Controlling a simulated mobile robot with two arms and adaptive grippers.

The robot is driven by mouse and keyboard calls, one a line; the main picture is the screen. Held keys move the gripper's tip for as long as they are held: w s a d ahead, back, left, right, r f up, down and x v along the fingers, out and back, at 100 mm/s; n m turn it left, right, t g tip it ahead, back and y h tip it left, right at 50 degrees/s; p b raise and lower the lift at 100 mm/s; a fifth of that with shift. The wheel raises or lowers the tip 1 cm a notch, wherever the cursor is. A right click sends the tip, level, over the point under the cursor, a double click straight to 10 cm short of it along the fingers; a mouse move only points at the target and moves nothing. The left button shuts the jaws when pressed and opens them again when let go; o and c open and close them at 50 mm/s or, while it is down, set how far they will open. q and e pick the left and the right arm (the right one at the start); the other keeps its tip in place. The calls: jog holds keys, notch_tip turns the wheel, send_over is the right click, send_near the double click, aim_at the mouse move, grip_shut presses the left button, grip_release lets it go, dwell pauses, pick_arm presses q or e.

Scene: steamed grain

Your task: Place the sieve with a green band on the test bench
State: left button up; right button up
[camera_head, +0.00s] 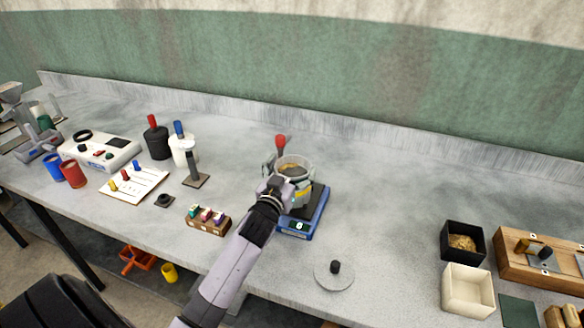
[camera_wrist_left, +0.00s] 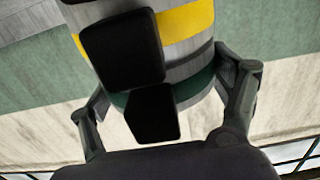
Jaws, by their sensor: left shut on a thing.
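My left gripper (camera_head: 275,187) reaches in from below and is shut on a round metal sieve with a green band (camera_wrist_left: 195,88). A yellow band (camera_wrist_left: 187,22) also shows on the metal cylinder in the left wrist view, apart from the green one. In the head view, the cylinder is partly hidden by my gripper; its pale rim (camera_head: 306,164) and brownish contents show, with yellow lower down. It is over a blue scale (camera_head: 315,222); I cannot tell whether it touches the plate. The grey test bench (camera_head: 385,215) runs across the head view. My right gripper is not in view.
A round lid with a black knob (camera_head: 335,277) lies in front of the scale. A small block rack (camera_head: 208,221) stands to its left. Black (camera_head: 449,243) and cream (camera_head: 467,293) boxes stand at the right. The bench between scale and boxes is clear.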

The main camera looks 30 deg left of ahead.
pick_arm(q)
jog(key=shift+f, duration=0.1)
jog(key=shift+f, duration=0.1)
jog(key=shift+f, duration=0.15)
jog(key=o, duration=1.9)
